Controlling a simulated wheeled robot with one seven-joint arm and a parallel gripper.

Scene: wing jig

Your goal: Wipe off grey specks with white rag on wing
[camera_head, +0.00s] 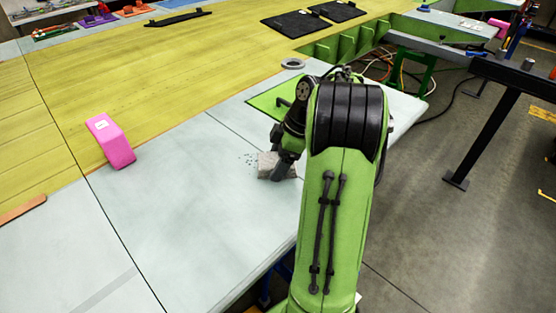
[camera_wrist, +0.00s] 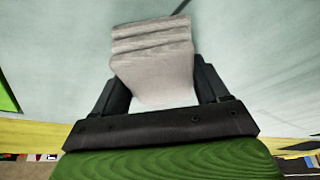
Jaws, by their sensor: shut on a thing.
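The white rag (camera_head: 268,163) is a greyish-white folded cloth on the pale wing panel (camera_head: 190,190). My gripper (camera_head: 282,166) is shut on it and holds it at the wing surface. In the wrist view the rag (camera_wrist: 152,52) shows as stacked folds between the two dark fingers of my gripper (camera_wrist: 155,85). A patch of small grey specks (camera_head: 249,159) lies on the wing just left of the rag. Whatever lies under the rag is hidden. No specks can be made out in the wrist view.
A pink block (camera_head: 110,142) stands on the wing to the left. A grey ring (camera_head: 293,64) lies beyond my arm, near a green panel (camera_head: 270,100). Black mats (camera_head: 297,23) lie at the back. The wing's front edge drops to the floor.

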